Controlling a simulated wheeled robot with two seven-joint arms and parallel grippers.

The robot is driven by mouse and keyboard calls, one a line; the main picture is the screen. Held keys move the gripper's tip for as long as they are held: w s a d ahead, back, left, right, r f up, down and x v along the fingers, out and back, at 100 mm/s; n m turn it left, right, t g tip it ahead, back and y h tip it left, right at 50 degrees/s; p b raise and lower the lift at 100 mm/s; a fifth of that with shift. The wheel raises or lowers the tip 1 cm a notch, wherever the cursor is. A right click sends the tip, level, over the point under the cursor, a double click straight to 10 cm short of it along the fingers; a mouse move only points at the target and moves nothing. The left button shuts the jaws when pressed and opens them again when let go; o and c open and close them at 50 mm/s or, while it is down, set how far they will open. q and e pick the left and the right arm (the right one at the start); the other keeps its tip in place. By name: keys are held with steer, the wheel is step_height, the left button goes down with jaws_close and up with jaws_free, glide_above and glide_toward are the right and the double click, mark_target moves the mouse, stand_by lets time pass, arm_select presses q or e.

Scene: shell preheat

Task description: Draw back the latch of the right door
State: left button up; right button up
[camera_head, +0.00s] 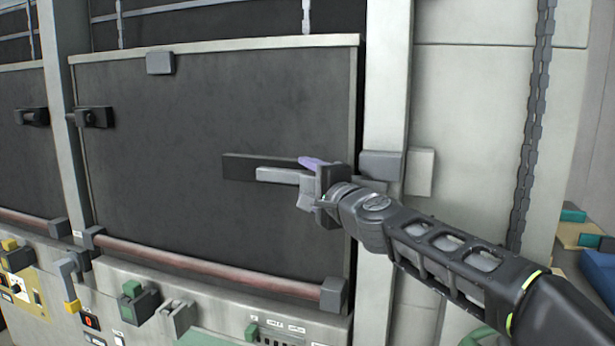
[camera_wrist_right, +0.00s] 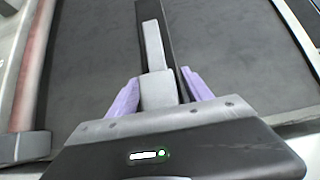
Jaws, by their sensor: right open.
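The right door (camera_head: 205,110) is a large dark panel in a pale frame, and it looks closed. Its latch (camera_head: 277,175) is a light grey bar with a block at its right end, lying along a dark backing strip (camera_head: 240,167). My right gripper (camera_head: 312,180) is at the latch's right end. In the right wrist view the purple fingers (camera_wrist_right: 160,92) are open, one on each side of the latch's grey block (camera_wrist_right: 158,88). Whether either finger touches the block I cannot tell. The gripper hides part of the latch near the frame. My left gripper is not in view.
A reddish handle bar (camera_head: 200,268) runs along the door's bottom edge. A pale post (camera_head: 385,90) with a grey block stands right of the door, with a hanging chain (camera_head: 530,130) beyond. Control levers and switches (camera_head: 135,300) sit on the panel below.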

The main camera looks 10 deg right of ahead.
steer(key=shift+w+a, duration=0.1)
steer(key=shift+w, duration=0.15)
jaws_close()
stand_by(0.5)
stand_by(0.9)
